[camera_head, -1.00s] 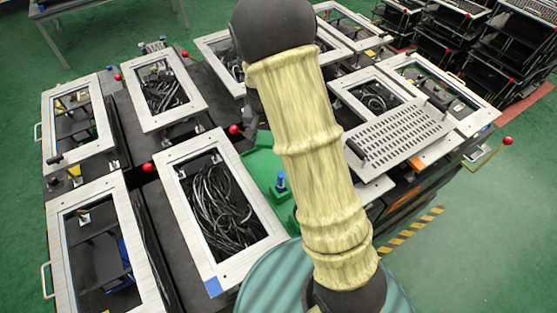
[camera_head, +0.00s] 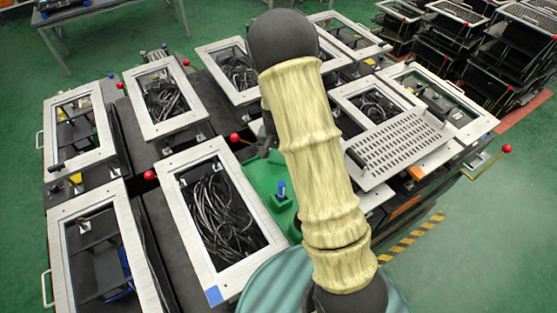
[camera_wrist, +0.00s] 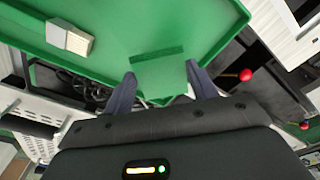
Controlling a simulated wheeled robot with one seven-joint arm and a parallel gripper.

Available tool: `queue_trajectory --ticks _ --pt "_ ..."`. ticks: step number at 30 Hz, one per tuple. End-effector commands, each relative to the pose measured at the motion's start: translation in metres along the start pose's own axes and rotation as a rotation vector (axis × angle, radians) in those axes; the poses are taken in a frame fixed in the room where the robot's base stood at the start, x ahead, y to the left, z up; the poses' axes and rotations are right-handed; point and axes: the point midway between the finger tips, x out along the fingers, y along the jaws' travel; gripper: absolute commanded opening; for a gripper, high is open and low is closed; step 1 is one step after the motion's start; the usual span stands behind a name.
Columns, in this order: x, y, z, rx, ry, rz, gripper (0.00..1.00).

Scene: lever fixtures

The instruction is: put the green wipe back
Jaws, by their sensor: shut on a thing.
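In the wrist view my gripper (camera_wrist: 160,79) has a dark finger on each side of a small flat green piece, the green wipe (camera_wrist: 163,90), and is shut on it. The wipe is in front of a large green tray (camera_wrist: 130,22) with a raised rim. A darker green strip shows on the tray just beyond the wipe; I cannot tell whether it is a slot or a shadow, nor whether the wipe touches the tray. In the head view part of the green tray (camera_head: 262,172) shows left of my arm, which hides the wipe.
A pale block (camera_wrist: 70,38) sits on the tray in the wrist view. A blue peg (camera_head: 281,190) stands on green in the head view. White-framed boxes of black cables (camera_head: 215,210) and red-knobbed levers (camera_head: 234,137) crowd around. A perforated plate (camera_head: 400,145) lies right of my arm.

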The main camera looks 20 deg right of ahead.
Motion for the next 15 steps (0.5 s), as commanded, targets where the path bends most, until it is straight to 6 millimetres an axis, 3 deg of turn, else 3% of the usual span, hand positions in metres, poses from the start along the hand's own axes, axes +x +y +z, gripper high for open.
queue_trajectory --ticks 9,15 --pt "0.002 0.0 0.0 0.0 0.0 0.0 0.33" --pt "0.025 0.001 0.002 0.002 -0.003 0.002 0.33"
